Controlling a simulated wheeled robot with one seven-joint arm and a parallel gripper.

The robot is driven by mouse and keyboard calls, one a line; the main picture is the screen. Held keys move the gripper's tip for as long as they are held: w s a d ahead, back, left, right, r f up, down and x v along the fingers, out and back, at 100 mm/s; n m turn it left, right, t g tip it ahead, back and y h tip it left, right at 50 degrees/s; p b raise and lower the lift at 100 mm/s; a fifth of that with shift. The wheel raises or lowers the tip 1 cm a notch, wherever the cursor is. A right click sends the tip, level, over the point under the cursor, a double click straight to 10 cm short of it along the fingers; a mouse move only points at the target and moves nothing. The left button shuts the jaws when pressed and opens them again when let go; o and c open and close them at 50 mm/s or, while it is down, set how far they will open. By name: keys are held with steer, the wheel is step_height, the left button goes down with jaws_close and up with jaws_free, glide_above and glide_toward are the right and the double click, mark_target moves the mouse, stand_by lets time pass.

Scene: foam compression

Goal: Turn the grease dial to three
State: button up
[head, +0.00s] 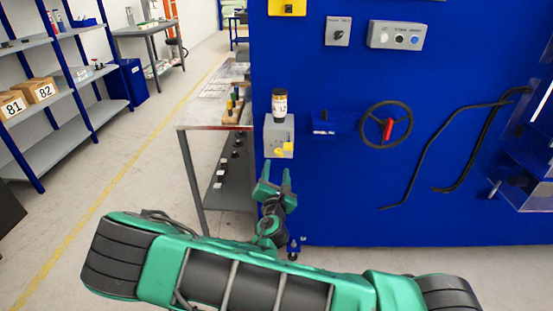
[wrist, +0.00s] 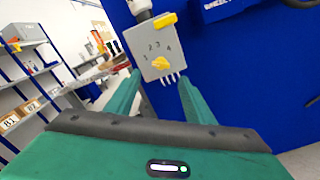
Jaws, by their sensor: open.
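The grease dial is a yellow knob (wrist: 160,63) on the front of a grey box (wrist: 146,42), below an arc of the numbers 1 to 4. I cannot tell which number it points at. In the head view the grey box (head: 272,136) is on the blue panel's left end, with the yellow dial (head: 284,148) low on its face. A dark-capped container with a pale label (head: 279,104) stands on top. My gripper (head: 275,178) is open and empty, below and in front of the box. In the wrist view its fingers (wrist: 160,80) flank the box's lower part, apart from the dial.
A yellow part (wrist: 166,19) sits at the box's upper edge, and several thin prongs hang below the box. To the right on the blue panel (head: 340,190) are a handwheel (head: 386,124) and bent black bars. A grey table (head: 215,122) stands left of the box.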

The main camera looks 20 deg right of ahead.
mark_target(278, 153)
steer(key=x, duration=0.8)
steer(key=shift+w+d, duration=0.1)
steer(key=shift+w, duration=0.2)
